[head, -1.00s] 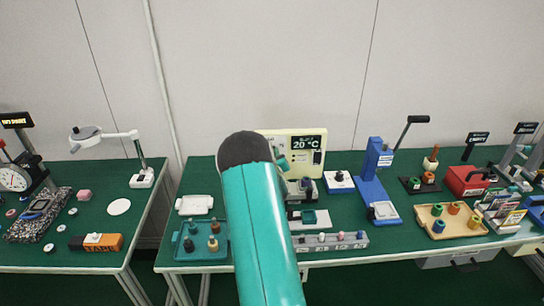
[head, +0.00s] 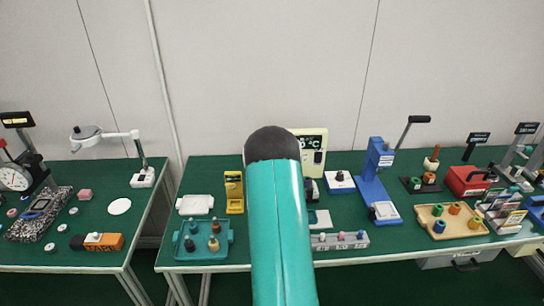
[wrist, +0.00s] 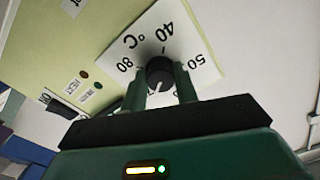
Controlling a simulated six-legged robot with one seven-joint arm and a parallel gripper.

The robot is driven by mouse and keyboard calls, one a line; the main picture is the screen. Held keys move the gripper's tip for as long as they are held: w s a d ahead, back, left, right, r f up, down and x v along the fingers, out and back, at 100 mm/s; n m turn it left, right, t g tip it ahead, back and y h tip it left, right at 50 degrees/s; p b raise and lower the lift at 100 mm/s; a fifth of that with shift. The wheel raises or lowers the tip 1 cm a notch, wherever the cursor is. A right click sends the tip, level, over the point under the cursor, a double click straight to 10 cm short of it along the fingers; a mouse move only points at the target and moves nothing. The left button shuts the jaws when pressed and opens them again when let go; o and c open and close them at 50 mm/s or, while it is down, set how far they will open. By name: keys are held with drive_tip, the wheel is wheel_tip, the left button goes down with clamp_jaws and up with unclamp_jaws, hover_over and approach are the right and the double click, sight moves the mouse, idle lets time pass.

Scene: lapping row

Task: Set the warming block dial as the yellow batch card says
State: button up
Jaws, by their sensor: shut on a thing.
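The warming block (head: 322,140) is a cream unit at the back of the middle table in the head view. My arm covers much of its front, leaving part of a dark display with °C showing. In the wrist view its cream panel (wrist: 70,45) is tilted. A white dial plate (wrist: 185,25) shows 40, 50, 80 and °C; lower marks are hidden. My gripper (wrist: 160,76) is shut on the black dial knob (wrist: 159,70), one finger on each side. The knob's white line points down and slightly left in the picture. I cannot make out a yellow batch card's text.
A yellow stand (head: 234,192) is left of my arm, behind a teal tray (head: 180,252) with small pegs. A blue lever press (head: 372,180) stands right of the block. A rocker switch (wrist: 60,107) is on the panel. The table's left front is crowded.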

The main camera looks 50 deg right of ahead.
drive_tip(key=shift+r+m, duration=0.15)
drive_tip(key=shift+m, duration=0.65)
drive_tip(key=o, duration=1)
drive_tip(key=shift+c, duration=0.2)
drive_tip(key=v, duration=1.3)
drive_tip(key=shift+s+a, duration=0.25)
drive_tip(key=shift+a, duration=0.05)
